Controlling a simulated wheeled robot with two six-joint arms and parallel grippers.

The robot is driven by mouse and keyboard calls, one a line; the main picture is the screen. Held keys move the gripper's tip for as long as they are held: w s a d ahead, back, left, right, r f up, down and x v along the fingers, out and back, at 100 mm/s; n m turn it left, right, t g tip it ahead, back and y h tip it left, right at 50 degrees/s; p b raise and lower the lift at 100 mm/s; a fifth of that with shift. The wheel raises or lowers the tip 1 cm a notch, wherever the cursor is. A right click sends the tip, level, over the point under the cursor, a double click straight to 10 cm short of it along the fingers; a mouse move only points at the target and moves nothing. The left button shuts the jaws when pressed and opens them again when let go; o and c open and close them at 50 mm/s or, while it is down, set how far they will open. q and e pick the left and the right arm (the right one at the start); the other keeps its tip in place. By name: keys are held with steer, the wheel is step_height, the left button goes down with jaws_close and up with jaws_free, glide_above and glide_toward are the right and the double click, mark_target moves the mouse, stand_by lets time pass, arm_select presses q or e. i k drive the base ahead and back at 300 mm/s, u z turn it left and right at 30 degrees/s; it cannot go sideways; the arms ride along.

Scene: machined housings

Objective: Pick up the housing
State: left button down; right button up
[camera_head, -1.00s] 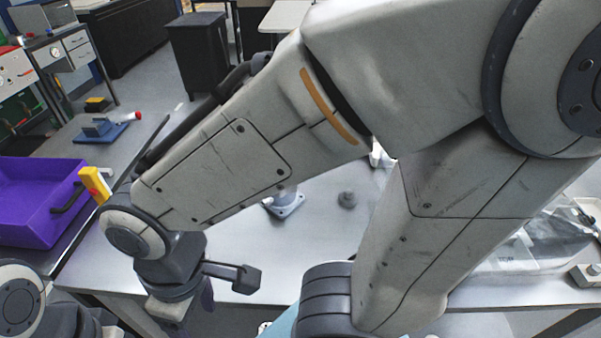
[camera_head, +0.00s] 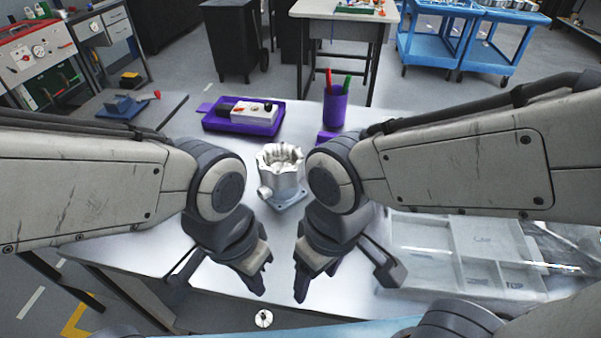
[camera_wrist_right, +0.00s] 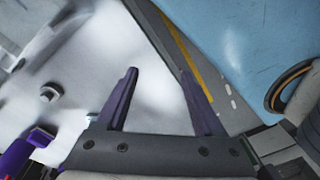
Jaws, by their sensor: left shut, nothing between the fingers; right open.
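The housing (camera_head: 281,165) is a silvery, open-topped metal casting with a scalloped rim and a side port. It stands upright on a blue-grey square base on the table, between my two wrists in the head view. My left gripper (camera_head: 263,279) is shut and empty, below the housing in the picture near the table's front edge. My right gripper (camera_head: 312,284) is open and empty just to its right, apart from the housing. In the right wrist view, the right gripper's fingers (camera_wrist_right: 158,73) stand apart with only the pale tabletop and its edge beyond.
A purple tray (camera_head: 215,121) holding a white box (camera_head: 254,111) and a purple pen cup (camera_head: 335,108) stand behind the housing. A clear divided organiser (camera_head: 440,268) lies at right. A small grey knob (camera_wrist_right: 49,93) shows in the right wrist view. Bare tabletop (camera_head: 150,240) lies at left.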

mark_target(280, 167)
steer(key=z, duration=2.8)
steer(key=k, duration=1.15)
steer(key=u, duration=2.4)
steer(key=i, duration=0.5)
steer(key=z, duration=0.1)
